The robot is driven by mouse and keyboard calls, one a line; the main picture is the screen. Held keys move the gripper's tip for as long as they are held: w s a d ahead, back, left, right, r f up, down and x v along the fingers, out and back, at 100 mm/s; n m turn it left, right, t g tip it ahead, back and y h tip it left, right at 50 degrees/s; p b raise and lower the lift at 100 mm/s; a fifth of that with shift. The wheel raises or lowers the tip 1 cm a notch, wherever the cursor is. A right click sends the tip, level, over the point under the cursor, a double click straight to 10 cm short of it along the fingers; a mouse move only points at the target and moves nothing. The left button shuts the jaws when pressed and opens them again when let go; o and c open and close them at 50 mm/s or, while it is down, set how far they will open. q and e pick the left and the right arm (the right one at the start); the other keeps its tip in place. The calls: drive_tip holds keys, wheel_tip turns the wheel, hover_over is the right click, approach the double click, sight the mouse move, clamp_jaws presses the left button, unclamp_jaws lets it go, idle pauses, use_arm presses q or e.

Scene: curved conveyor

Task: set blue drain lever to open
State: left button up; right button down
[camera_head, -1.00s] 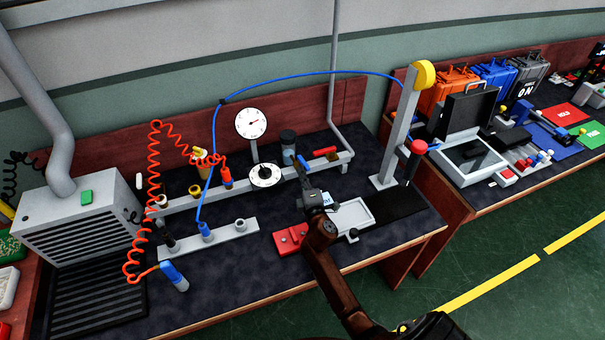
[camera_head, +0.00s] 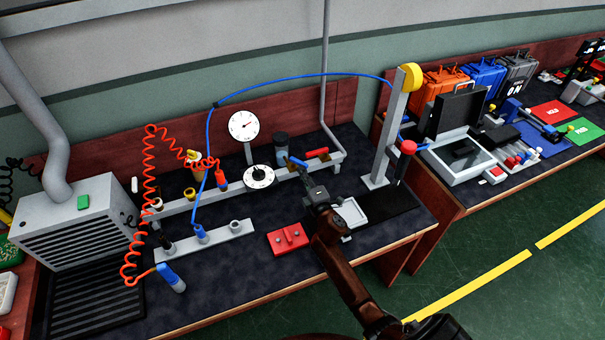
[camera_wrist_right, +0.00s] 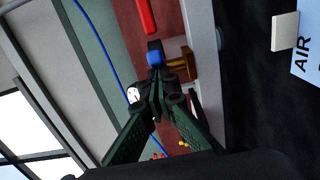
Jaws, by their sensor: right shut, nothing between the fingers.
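The blue drain lever (camera_head: 297,162) sits at the grey manifold rail (camera_head: 283,174) toward the back of the bench. In the right wrist view its blue end (camera_wrist_right: 155,58) is just beyond my fingertips, in front of a brass-coloured fitting (camera_wrist_right: 180,66). My right gripper (camera_head: 308,180) reaches toward the lever from the front right. In the wrist view the right gripper (camera_wrist_right: 157,92) is shut and empty, its tips close to the lever. I cannot tell whether they touch it. My left gripper is not in view.
A red handle (camera_head: 317,153) lies on the rail just right of the lever. A dial (camera_head: 259,176), gauge (camera_head: 243,125) and dark-topped cylinder (camera_head: 281,145) stand to its left. A red block (camera_head: 288,239) and grey tray (camera_head: 350,213) lie nearer. A grey post (camera_head: 388,135) rises right.

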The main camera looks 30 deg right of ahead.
drive_tip(key=d, duration=0.3)
drive_tip(key=shift+w+d, duration=0.15)
drive_tip(key=shift+w, duration=0.1)
drive_tip(key=shift+d, duration=0.1)
idle(0.7)
